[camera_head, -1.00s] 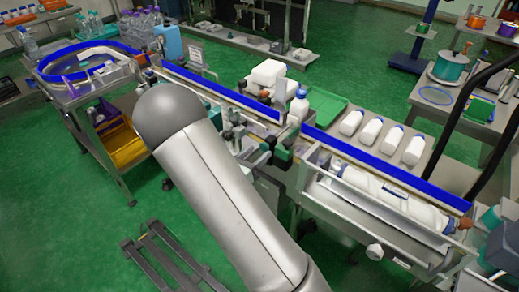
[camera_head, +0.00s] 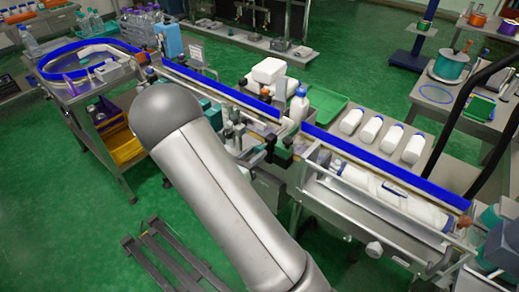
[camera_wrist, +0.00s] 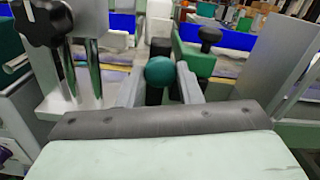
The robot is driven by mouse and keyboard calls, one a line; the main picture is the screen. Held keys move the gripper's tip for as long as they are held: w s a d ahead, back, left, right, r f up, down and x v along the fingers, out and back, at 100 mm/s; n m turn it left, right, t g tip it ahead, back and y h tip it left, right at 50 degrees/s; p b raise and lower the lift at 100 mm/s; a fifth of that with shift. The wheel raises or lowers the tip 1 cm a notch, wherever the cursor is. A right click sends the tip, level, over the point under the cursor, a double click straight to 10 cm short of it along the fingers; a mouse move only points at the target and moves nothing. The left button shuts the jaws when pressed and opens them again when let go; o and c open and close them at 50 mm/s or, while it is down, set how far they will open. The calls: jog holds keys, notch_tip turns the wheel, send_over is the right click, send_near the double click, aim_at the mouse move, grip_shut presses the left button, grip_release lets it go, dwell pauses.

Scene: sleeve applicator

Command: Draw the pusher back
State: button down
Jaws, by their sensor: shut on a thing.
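A round teal knob (camera_wrist: 160,71) on a dark stem stands in the middle of the wrist view. I take it to be the pusher's handle. My gripper (camera_wrist: 161,88) has its two grey fingers on either side of the knob and is shut on it. The rest of the pusher is hidden behind the knob and fingers. In the head view my arm covers the gripper and the knob, beside the middle of the conveyor line. A white bottle with a blue cap (camera_head: 299,104) stands on the line near there.
A black knob on a bracket (camera_wrist: 45,20) stands close at left in the wrist view. A green block with a dark knob (camera_wrist: 209,38) is close at right. Blue-railed conveyor (camera_head: 390,180) runs right; several white bottles (camera_head: 370,130) lie behind it.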

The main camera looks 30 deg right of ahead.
jog(key=v, duration=0.6)
jog(key=shift+a, duration=0.15)
jog(key=c, duration=1.3)
grip_release()
jog(key=shift+o, duration=1.4)
jog(key=shift+s+a, duration=0.15)
jog(key=b+v, duration=0.2)
jog(key=v, duration=1.5)
jog(key=shift+r, duration=0.15)
